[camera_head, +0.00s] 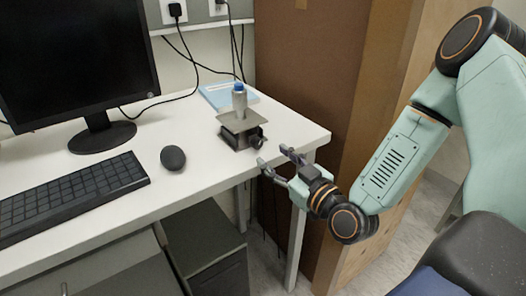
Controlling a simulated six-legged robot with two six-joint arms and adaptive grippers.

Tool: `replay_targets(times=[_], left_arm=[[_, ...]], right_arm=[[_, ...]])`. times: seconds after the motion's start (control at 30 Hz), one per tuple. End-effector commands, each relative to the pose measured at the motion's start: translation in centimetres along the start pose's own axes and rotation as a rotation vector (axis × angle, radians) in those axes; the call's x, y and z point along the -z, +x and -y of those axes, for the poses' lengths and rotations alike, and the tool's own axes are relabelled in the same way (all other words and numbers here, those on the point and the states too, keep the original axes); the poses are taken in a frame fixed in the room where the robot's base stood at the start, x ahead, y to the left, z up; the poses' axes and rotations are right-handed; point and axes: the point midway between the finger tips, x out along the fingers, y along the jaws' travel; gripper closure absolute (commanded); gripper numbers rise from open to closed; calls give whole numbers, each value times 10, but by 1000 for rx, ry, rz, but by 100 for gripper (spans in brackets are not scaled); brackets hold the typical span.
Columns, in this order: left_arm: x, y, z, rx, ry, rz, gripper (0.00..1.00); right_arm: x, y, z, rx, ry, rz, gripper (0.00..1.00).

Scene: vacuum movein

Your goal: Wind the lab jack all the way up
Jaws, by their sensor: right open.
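The lab jack (240,130) stands on the white desk near its right end. It looks low, with a grey top plate and a dark base. A black knob (257,142) faces the right front. A small metal bottle with a blue cap (239,98) stands upright on the top plate. My right gripper (275,158) is open at the desk's front edge, just right of and below the jack. Its fingers point toward the knob and appear apart from it; nothing is between them. My left gripper is not in view.
On the white desk (215,175) are a mouse (173,158), a keyboard (70,195) and a monitor (75,55) to the left. A blue booklet (215,94) lies behind the jack. Brown cardboard (310,60) stands close behind the desk's right end.

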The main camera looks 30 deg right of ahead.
Motion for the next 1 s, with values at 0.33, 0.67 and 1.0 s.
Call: replay_targets(times=[0.33,0.67,1.0], left_arm=[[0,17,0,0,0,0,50],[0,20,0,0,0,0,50],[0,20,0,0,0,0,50]], right_arm=[[-1,43,0,1,-4,-2,50],[0,56,0,-1,2,-1,50],[0,56,0,-1,2,-1,62]])
